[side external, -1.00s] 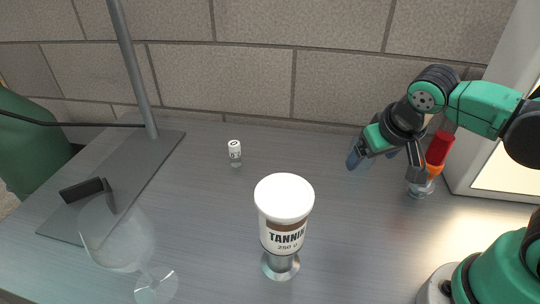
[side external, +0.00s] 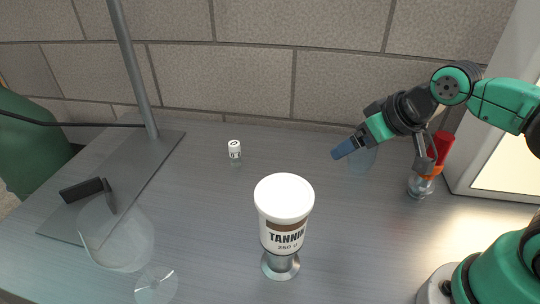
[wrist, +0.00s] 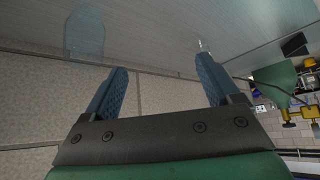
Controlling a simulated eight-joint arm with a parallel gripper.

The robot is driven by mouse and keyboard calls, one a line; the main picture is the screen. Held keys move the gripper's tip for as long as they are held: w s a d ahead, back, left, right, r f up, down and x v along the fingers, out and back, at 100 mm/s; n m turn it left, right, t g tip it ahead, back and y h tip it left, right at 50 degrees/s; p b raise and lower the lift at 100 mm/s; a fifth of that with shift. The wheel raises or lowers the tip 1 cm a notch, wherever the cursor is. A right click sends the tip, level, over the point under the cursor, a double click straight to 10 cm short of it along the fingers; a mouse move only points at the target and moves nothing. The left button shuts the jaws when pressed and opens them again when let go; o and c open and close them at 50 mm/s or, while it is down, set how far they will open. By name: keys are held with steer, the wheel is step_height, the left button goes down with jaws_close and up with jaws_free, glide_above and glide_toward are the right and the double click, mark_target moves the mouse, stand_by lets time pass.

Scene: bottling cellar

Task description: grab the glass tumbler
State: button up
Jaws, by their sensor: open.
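The glass tumbler (side external: 364,163) is clear and faint, standing on the grey worktop just behind and below my gripper in the side view. In the wrist view the tumbler (wrist: 85,34) shows at the upper left, outside the gap between my fingers and beyond the left finger. My gripper (side external: 343,150) has blue fingers, points left and slightly down, and is above the worktop. In the wrist view my gripper (wrist: 162,66) is open with nothing between its fingers. My gripper partly covers the tumbler in the side view.
A flask with a red and orange top (side external: 437,160) stands right of the tumbler, close to my wrist. A white TANNIN tub (side external: 284,215) is at front centre. A small white-capped vial (side external: 234,150) stands behind it. A wine glass (side external: 117,240) is at left. A brick wall (side external: 240,75) runs behind.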

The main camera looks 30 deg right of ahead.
steer(key=shift+o, duration=1.3)
steer(key=n+g+h, duration=0.5)
steer(key=n+h, duration=0.5)
steer(key=n, duration=0.5)
glide_above(362, 152)
steer(key=a, duration=0.3)
step_height(362, 152, down, 4)
steer(key=shift+w+d+f+n+g+h, duration=0.15)
steer(key=shift+w+d+f+n+h, duration=0.1)
steer(key=shift+d+f+n+h, duration=0.55)
steer(key=shift+w+d+f+n+g+h, duration=0.15)
steer(key=shift+d+f+n+h, duration=0.35)
steer(key=shift+d, duration=0.55)
steer(key=shift+w+d+f+n+g+h, duration=0.1)
steer(key=shift+w+d+f+n+h, duration=0.3)
steer(key=shift+d+n, duration=0.5)
